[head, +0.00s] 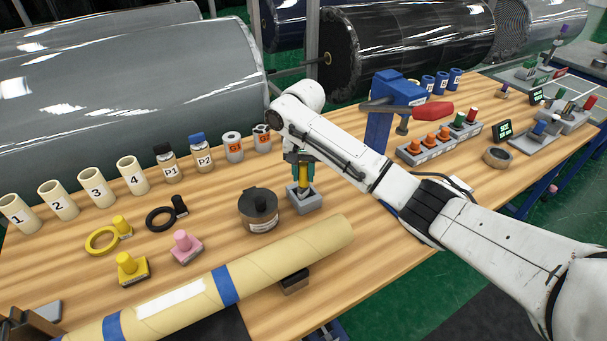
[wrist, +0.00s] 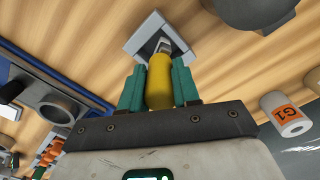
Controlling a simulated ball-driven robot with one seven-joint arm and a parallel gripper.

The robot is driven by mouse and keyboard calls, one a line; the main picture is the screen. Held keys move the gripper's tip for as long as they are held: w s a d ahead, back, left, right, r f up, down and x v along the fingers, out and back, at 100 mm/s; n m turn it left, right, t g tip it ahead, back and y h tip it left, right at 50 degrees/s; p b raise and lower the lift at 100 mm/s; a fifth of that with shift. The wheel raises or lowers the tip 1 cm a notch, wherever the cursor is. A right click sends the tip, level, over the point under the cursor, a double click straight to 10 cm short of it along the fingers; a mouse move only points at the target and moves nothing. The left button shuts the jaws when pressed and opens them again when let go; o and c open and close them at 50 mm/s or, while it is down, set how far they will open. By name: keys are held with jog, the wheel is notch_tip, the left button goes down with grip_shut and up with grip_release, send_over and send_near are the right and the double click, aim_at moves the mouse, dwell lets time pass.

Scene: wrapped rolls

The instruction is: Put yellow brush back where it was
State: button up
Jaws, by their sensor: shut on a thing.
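My gripper (head: 300,167) points down over the middle of the table. Its teal fingers are shut on the yellow brush (head: 303,184), and in the wrist view they press both sides of its yellow handle (wrist: 159,80). The brush's lower end meets a small grey square holder (head: 305,201). The holder also shows in the wrist view (wrist: 140,40), around or just beyond the brush's metal part. I cannot tell how deep the brush sits in it.
A dark round tin (head: 260,211) stands just left of the holder. A long cardboard roll (head: 265,263) lies in front. Bottles (head: 202,155) and grey G cylinders (head: 233,148) stand behind. A blue stand (head: 380,125) with a red-handled tool is to the right.

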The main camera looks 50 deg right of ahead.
jog(key=shift+f, duration=0.55)
jog(key=shift+f, duration=0.15)
jog(key=o, duration=1.1)
jog(key=shift+c, duration=0.2)
notch_tip(320, 180, up, 12)
jog(key=shift+r+p, duration=0.2)
jog(key=shift+p, duration=0.45)
